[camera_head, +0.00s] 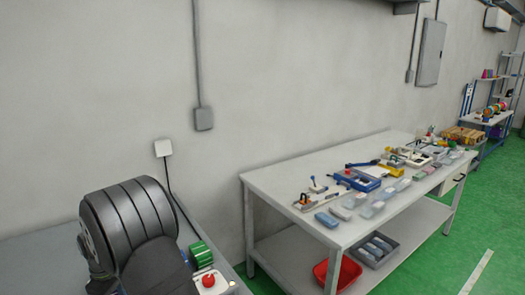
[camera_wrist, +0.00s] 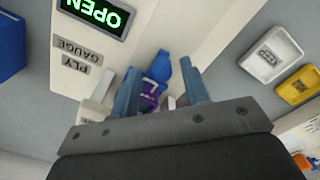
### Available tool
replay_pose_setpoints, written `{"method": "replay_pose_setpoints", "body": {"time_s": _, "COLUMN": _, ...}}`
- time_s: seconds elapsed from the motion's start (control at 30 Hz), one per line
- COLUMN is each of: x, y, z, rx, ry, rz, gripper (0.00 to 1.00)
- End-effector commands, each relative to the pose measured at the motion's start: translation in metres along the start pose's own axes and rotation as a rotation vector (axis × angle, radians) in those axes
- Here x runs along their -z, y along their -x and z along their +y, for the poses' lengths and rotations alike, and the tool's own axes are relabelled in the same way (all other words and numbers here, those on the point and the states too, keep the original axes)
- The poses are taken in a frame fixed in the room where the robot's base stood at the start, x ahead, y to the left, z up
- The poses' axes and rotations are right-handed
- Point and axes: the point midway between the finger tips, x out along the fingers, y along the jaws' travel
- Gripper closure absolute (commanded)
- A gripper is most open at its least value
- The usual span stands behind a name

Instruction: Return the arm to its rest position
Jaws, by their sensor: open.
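My gripper (camera_wrist: 160,64) shows in the wrist view, with its two blue-grey fingers spread apart. A small blue and purple thing (camera_wrist: 158,75) shows in the gap between the fingers, its lower part hidden by the gripper body. The fingers are not closed on it, and I cannot tell how far beyond them it lies. Beyond the fingers is a pale device labelled "PLY GAUGE" (camera_wrist: 83,52), with a lit green "OPEN" display (camera_wrist: 97,14). The gripper is not seen in the head view.
The wrist view shows a white tray (camera_wrist: 271,55), a yellow tray (camera_wrist: 298,87) and a blue box (camera_wrist: 10,45). In the head view, a white bench (camera_head: 285,180) carries several small parts; a red bin (camera_head: 338,275) sits below.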

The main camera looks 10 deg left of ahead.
Motion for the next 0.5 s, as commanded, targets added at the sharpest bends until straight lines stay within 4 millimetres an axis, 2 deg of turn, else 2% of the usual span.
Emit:
{"method": "replay_pose_setpoints", "body": {"time_s": 0.23, "x": -0.029, "y": 0.003, "z": -0.029, "rx": -0.002, "ry": 0.001, "rz": 0.001, "gripper": 0.58}}
{"method": "replay_pose_setpoints", "body": {"time_s": 0.5, "x": -0.026, "y": 0.061, "z": -0.026, "rx": -0.004, "ry": 0.0, "rz": 0.005, "gripper": 0.58}}
